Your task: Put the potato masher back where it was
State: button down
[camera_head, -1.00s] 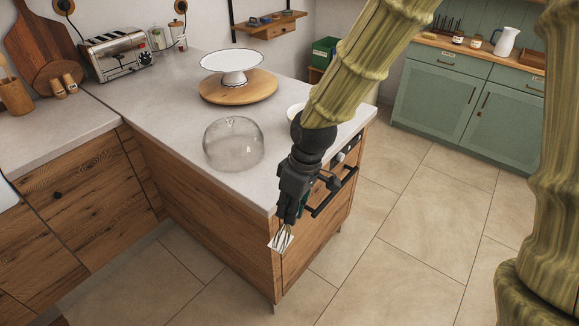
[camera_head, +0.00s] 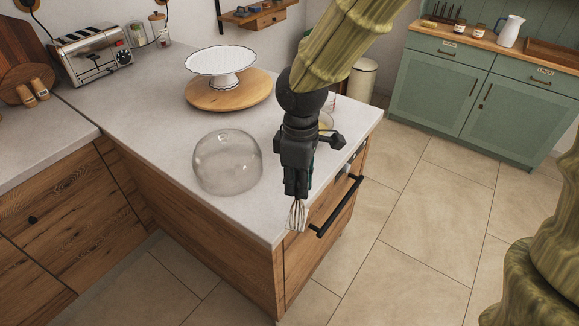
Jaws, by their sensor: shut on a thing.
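The potato masher (camera_head: 297,216) is held in my gripper (camera_head: 297,194), its metal wire head hanging down below the fingers. My gripper is shut on it, pointing down, at the front right edge of the grey counter in this view. The masher's handle is mostly hidden by the gripper. I cannot tell how high the head is above the counter edge.
A clear glass dome (camera_head: 227,162) stands on the counter (camera_head: 160,150) left of my gripper. Behind it, a white cake stand (camera_head: 221,62) sits on a round wooden board (camera_head: 228,93). A black oven handle (camera_head: 337,207) juts out at right. A toaster (camera_head: 91,57) stands far left.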

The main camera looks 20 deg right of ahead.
jog(key=w+d+f+p, duration=0.1)
jog(key=w+f+p, duration=0.1)
jog(key=w, duration=0.5)
jog(key=w+d+f+p, duration=0.2)
jog(key=w+p, duration=0.3)
jog(key=w, duration=0.2)
jog(key=shift+w+d+f, duration=0.15)
jog(key=shift+w+f, duration=0.25)
jog(key=shift+f, duration=0.2)
jog(key=c, duration=1.4)
grip_release()
jog(key=shift+r, duration=0.1)
jog(key=shift+w+r+b, duration=0.1)
jog(key=shift+r+b, duration=1.5)
jog(key=shift+r, duration=4.45)
